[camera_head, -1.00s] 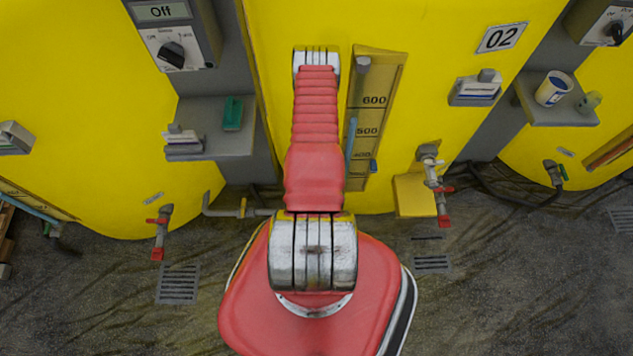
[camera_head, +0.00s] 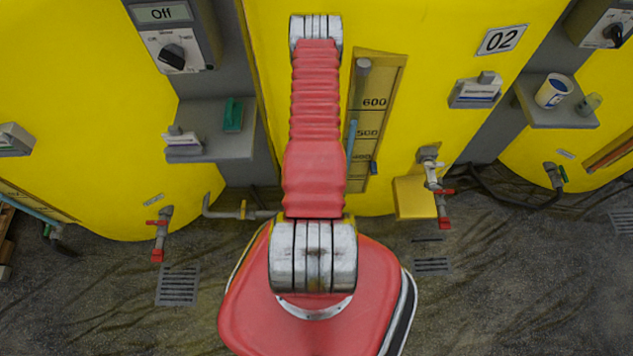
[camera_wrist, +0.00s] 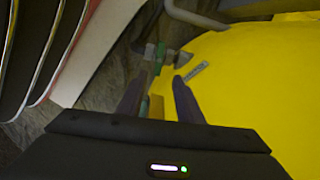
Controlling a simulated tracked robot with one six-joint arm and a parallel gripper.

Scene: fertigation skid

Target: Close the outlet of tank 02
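Tank 02 is the yellow tank (camera_head: 440,60) with the number plate 02 (camera_head: 501,40) in the head view. My gripper is hidden in the head view behind my red arm. In the wrist view my gripper (camera_wrist: 158,80) is open, its two dark fingers apart. Beyond the fingertips is a valve with a green handle (camera_wrist: 156,60), beside a small tag (camera_wrist: 195,70) on a yellow surface. I cannot tell which tank this valve is on.
A level gauge (camera_head: 376,110) stands on tank 02, right of my arm. Shelves with small items (camera_head: 215,140) jut out at left and right (camera_head: 560,115). A red-handled tap (camera_head: 160,235) is low at left. Hoses (camera_head: 515,195) lie at right. The near floor is mostly clear.

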